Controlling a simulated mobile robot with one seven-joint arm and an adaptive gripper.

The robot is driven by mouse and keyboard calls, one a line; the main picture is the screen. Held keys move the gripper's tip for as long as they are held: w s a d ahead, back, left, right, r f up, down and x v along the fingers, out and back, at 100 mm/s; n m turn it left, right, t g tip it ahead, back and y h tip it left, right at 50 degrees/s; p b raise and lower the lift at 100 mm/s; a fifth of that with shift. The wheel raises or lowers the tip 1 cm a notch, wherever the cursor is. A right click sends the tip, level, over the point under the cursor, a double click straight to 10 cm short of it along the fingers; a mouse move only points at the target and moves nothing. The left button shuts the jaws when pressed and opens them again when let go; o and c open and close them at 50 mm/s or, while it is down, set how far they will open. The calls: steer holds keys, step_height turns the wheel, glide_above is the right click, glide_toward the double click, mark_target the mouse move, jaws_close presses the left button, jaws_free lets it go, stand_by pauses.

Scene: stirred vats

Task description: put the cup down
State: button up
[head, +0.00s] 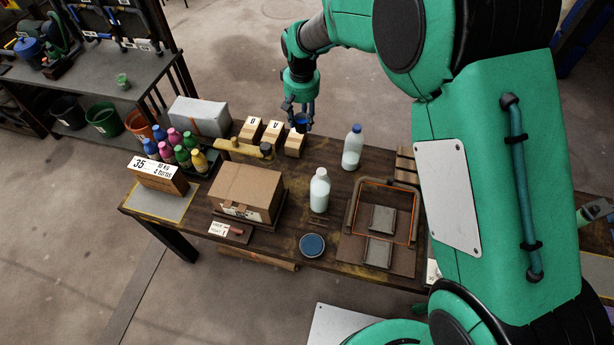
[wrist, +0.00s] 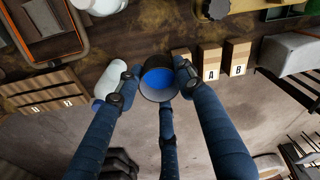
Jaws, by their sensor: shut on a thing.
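My gripper (head: 298,105) is shut on a cup near the far edge of the wooden table (head: 335,232). The cup (head: 300,123) looks blue in the head view. In the wrist view the cup (wrist: 158,82) has a dark grey outside and a bright blue inside, with its opening facing the camera. The fingers of my gripper (wrist: 155,82) close around its sides. The cup overlaps the table's edge in the wrist view; I cannot tell whether it touches the table. Wooden blocks marked A (wrist: 209,64) and B (wrist: 236,58) stand close beside it.
A white bottle (head: 352,150) stands right of the cup, another bottle (head: 320,192) nearer. A cardboard box (head: 240,190), a round blue-topped item (head: 312,245) and a framed tray (head: 350,212) occupy the front. Coloured bottles (head: 182,155) and a grey block (head: 200,117) stand left.

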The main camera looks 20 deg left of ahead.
steer(key=shift+w+d+f, duration=0.15)
steer(key=shift+d+f, duration=0.55)
steer(key=shift+d, duration=0.25)
step_height(320, 180, down, 17)
steer(key=shift+a+r, duration=0.15)
steer(key=shift+w, duration=0.1)
steer(key=shift+f+b, duration=0.3)
steer(key=shift+f, duration=2.8)
steer(key=shift+f, duration=1.9)
steer(key=shift+f+b, duration=0.1)
steer(key=shift+b, duration=0.2)
